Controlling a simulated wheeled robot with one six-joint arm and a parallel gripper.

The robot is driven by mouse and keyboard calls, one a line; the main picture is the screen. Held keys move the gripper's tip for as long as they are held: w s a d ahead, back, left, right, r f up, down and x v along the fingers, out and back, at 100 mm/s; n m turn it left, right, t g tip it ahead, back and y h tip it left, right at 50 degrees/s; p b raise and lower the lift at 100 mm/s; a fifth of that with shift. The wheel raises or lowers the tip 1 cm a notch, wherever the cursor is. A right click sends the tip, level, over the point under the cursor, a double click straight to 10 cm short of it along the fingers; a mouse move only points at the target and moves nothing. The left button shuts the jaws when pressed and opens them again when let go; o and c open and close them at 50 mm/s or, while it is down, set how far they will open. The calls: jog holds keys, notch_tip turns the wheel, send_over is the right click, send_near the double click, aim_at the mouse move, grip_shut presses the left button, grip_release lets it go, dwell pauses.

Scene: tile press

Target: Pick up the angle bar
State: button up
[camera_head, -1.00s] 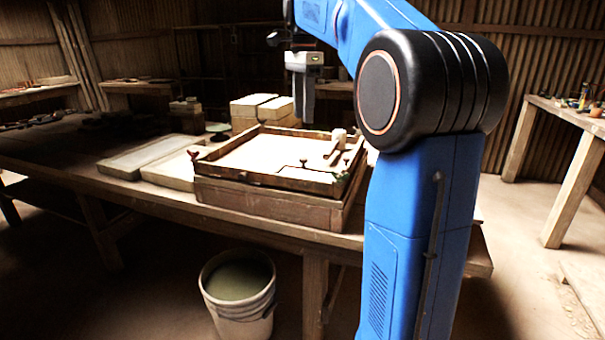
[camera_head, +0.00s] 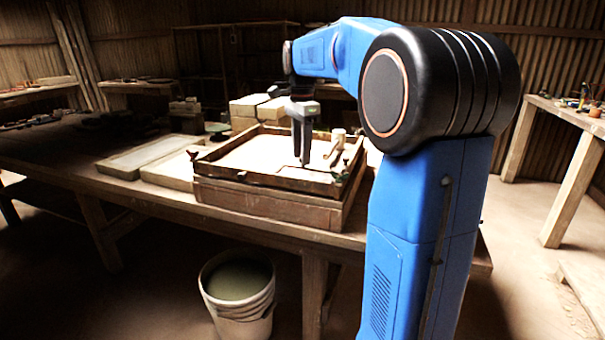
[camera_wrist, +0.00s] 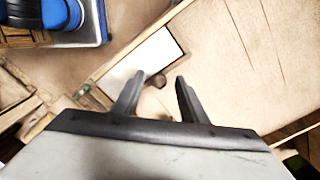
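A thin dark bent piece (camera_head: 283,168) lies at the front of the pale bed inside the wooden frame; it may be the angle bar, but it is too small to tell. My gripper (camera_head: 304,160) points down over the frame, close to this piece, and hides part of it. In the wrist view, the two fingers of my gripper (camera_wrist: 160,78) stand apart with a clear gap. A small dark rounded thing (camera_wrist: 156,80) shows between the fingertips; I cannot tell whether they touch it.
The wooden frame (camera_head: 265,179) sits on a workbench (camera_head: 120,192). A pale wooden handled tool (camera_head: 337,142) lies at its right side. Pale blocks (camera_head: 248,105) stand behind, and flat slabs (camera_head: 150,155) lie to the left. A bucket (camera_head: 238,290) stands on the floor in front.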

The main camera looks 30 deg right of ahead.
jog(key=shift+f, duration=0.35)
jog(key=shift+c, duration=0.3)
grip_shut()
dwell(1.0)
